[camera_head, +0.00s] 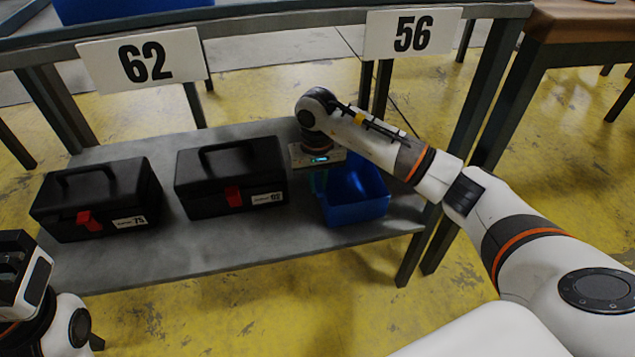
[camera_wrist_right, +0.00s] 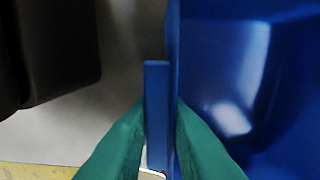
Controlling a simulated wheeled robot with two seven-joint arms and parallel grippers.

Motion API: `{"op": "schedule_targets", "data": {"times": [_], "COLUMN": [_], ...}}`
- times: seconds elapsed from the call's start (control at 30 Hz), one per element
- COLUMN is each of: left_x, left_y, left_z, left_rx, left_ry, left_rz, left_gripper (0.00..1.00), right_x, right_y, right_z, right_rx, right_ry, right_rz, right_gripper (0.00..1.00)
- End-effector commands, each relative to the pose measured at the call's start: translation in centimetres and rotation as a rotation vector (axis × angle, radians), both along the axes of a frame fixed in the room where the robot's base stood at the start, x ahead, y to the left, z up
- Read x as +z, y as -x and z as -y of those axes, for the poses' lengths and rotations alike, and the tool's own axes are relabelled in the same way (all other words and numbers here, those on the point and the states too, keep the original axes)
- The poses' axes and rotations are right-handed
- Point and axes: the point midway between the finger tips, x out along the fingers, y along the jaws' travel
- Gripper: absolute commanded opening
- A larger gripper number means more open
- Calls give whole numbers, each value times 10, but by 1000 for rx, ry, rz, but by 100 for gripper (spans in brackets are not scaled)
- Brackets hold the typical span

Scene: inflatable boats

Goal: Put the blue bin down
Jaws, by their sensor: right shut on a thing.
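The blue bin (camera_head: 358,207) is at the right end of the grey lower shelf (camera_head: 250,237), right of the black toolboxes. It looks upright and at shelf level; I cannot tell whether its base touches the shelf. My right gripper (camera_head: 319,182) points down at the bin's left side. In the right wrist view, the green fingers of the right gripper (camera_wrist_right: 161,128) are shut on the left wall of the bin (camera_wrist_right: 225,80), whose inside looks empty. My left gripper (camera_head: 16,270) is at the lower left, away from the bin; its fingertips are not clear.
Two black toolboxes with red latches stand on the shelf, one in the middle (camera_head: 230,178) and one at the left (camera_head: 98,203). Signs 62 (camera_head: 143,62) and 56 (camera_head: 412,34) hang on the upper frame. Another blue container (camera_head: 130,8) is up top. A table leg (camera_head: 495,100) stands at the right.

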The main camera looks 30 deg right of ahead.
Motion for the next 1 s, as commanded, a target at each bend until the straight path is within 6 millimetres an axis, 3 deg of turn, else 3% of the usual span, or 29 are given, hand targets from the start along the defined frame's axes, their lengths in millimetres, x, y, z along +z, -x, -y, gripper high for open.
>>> {"op": "schedule_targets", "data": {"times": [0.17, 0.2, 0.33, 0.67, 0.73, 1.0], "left_x": [-1, 1, 1, 4, 8, -10], "left_y": [0, 1, 1, 1, 2, -6], "left_z": [0, 0, 0, 0, 0, -2], "left_rx": [1, 0, 0, -1, -1, -5], "left_ry": [-1, -1, 0, 0, 2, 5], "left_rz": [4, 8, 7, 8, 11, -113], "left_gripper": [36, 36, 36, 36, 36, 36], "right_x": [-3, -3, -3, 1, 8, 54], "right_y": [0, 0, 0, 0, 0, -1], "right_z": [0, 0, 0, 0, 0, 0], "right_rx": [0, 0, 0, 0, 0, 0], "right_ry": [1, 1, 1, 0, 0, 2], "right_rz": [0, 0, -1, 0, 1, 1], "right_gripper": [0, 19, 38, 38, 38, 38]}}
